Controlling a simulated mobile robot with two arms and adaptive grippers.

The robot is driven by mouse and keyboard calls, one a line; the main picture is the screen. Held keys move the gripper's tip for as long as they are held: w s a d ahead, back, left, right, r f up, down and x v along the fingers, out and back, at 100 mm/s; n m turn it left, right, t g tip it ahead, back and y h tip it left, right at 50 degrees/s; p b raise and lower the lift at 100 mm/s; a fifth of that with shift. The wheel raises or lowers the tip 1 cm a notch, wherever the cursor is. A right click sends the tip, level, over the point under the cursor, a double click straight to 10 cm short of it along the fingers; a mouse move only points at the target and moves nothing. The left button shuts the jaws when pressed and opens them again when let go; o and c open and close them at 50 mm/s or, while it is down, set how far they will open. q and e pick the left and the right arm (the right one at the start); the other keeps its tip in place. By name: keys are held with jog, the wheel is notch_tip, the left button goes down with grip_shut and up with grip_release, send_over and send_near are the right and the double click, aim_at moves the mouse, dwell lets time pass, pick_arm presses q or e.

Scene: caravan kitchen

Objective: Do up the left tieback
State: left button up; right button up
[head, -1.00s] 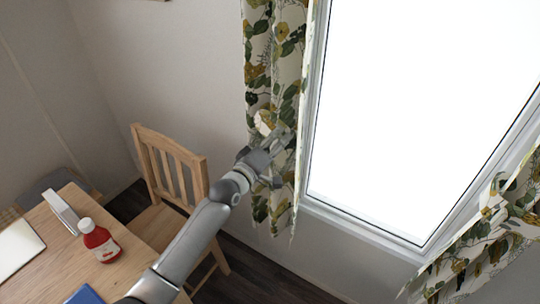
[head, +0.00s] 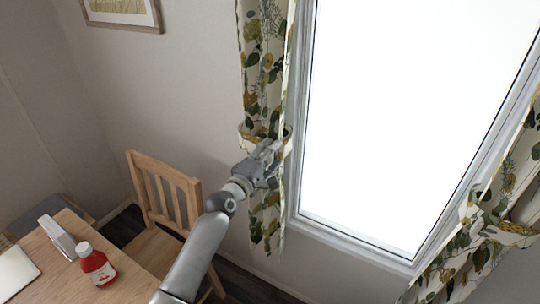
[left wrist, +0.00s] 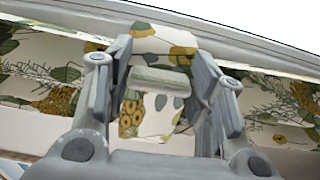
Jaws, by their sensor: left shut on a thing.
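The left curtain (head: 262,85) is white with green and yellow leaves and hangs beside the window. A tieback (head: 250,133) of similar fabric lies across its front and curves round both sides at mid height. My left gripper (head: 272,152) is at the tieback's right part, in front of the curtain. In the left wrist view its fingers (left wrist: 160,82) are shut on the tieback, whose patterned band (left wrist: 160,38) shows beyond the fingertips. The tieback's far end and any hook are hidden, so I cannot tell whether it is fastened. My right gripper is out of view.
The bright window (head: 400,110) is right of the curtain. The right curtain (head: 470,245) is drawn aside at the right edge. A wooden chair (head: 165,190) and a table (head: 60,265) with a red bottle (head: 97,265) stand lower left. A picture (head: 122,12) hangs above.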

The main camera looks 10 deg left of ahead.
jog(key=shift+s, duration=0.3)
pick_arm(q)
jog(key=o, duration=1.4)
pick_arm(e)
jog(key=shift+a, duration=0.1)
pick_arm(q)
jog(key=shift+s, duration=0.1)
jog(key=v, duration=1.2)
